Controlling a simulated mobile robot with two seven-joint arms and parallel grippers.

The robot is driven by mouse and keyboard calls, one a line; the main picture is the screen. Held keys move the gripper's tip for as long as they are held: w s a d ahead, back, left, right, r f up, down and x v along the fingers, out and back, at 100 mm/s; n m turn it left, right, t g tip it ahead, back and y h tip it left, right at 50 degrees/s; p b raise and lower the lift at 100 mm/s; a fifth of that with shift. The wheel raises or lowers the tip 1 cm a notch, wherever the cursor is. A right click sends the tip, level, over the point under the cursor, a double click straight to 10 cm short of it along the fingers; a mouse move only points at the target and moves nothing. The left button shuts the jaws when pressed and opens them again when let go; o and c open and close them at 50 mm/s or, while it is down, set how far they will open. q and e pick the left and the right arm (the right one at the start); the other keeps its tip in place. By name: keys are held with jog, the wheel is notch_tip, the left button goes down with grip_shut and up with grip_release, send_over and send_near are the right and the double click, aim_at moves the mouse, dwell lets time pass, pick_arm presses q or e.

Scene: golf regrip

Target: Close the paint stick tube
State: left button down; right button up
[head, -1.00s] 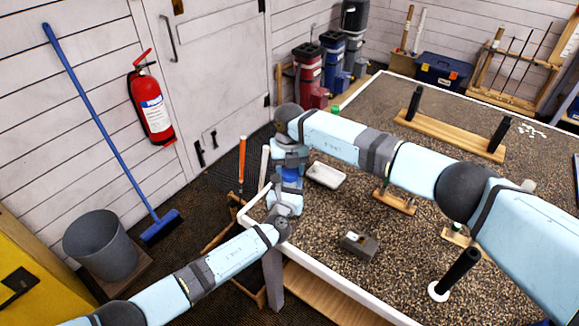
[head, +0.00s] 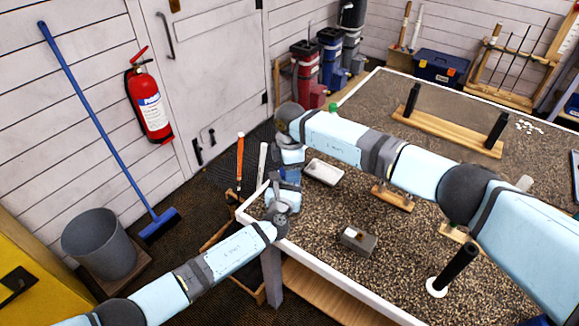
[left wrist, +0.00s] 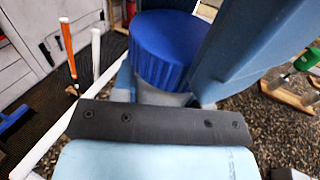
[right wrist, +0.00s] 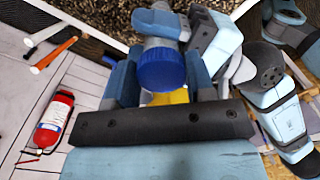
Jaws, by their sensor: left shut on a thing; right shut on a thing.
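The paint stick tube shows as a ribbed blue cap and a grey body. In the left wrist view, the blue cap (left wrist: 165,45) stands above the grey body (left wrist: 160,96). In the right wrist view, the cap (right wrist: 161,72) lies between the right gripper's fingers (right wrist: 161,84), with the grey body behind it towards my left gripper. My left gripper (head: 285,198) is shut on the body, and my right gripper (head: 289,176) above it is shut on the cap. The cap and body are in line; the fingers hide whether the cap is fully seated.
My grippers meet above the near left corner of the speckled table (head: 330,225). A white tray (head: 324,172), a grey block (head: 358,241) and a wooden stand (head: 393,198) stand on it. Orange (head: 240,160) and white (head: 262,163) shafts rise beside the corner.

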jog(key=m, duration=0.4)
jog(key=shift+s+m, duration=0.15)
jog(key=shift+m, duration=0.15)
jog(key=m, duration=0.4)
jog(key=shift+a, duration=0.1)
jog(key=o, duration=0.9)
jog(key=shift+s, duration=0.1)
jog(key=shift+r, duration=2.25)
jog(key=shift+c, duration=0.4)
